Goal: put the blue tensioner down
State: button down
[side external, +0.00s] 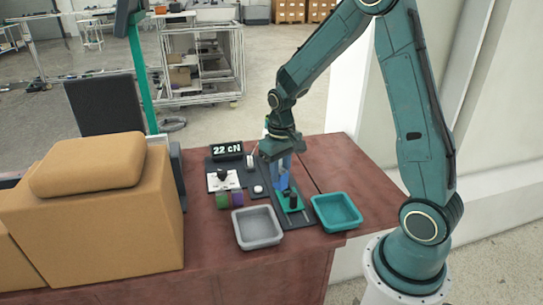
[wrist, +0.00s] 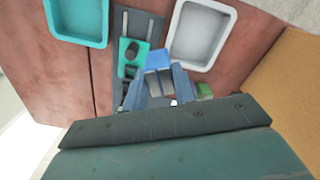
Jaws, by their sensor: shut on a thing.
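The blue tensioner (side external: 281,174) is upright under my gripper (side external: 281,160) in the side view. In the wrist view the blue tensioner (wrist: 158,59) sits between the fingertips of my gripper (wrist: 161,78), which is shut on it. A teal tensioner with a black knob (side external: 291,199) stands just in front of it on a dark rail plate (side external: 295,222). The wrist view shows the teal tensioner (wrist: 131,56) beside the blue one. The fingers hide the blue tensioner's lower part, so I cannot tell whether it touches the plate.
A teal tray (side external: 337,212) stands right of the plate and a grey tray (side external: 257,229) left of it. A "22 cN" display (side external: 227,151), a white knob panel (side external: 223,180) and green and purple pieces (side external: 230,199) lie to the left. The table's right part is clear.

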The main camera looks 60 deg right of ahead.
jog(key=s+d+r+m, duration=0.3)
jog(key=s+d+r, duration=0.1)
jog(key=s+d, duration=0.2)
notch_tip(320, 180, up, 3)
jog(key=m, duration=0.3)
send_over(335, 216)
notch_tip(335, 216, down, 16)
dwell(0.5)
jog(key=shift+f, duration=0.1)
jog(key=shift+f, duration=1.85)
jog(key=shift+f, duration=0.15)
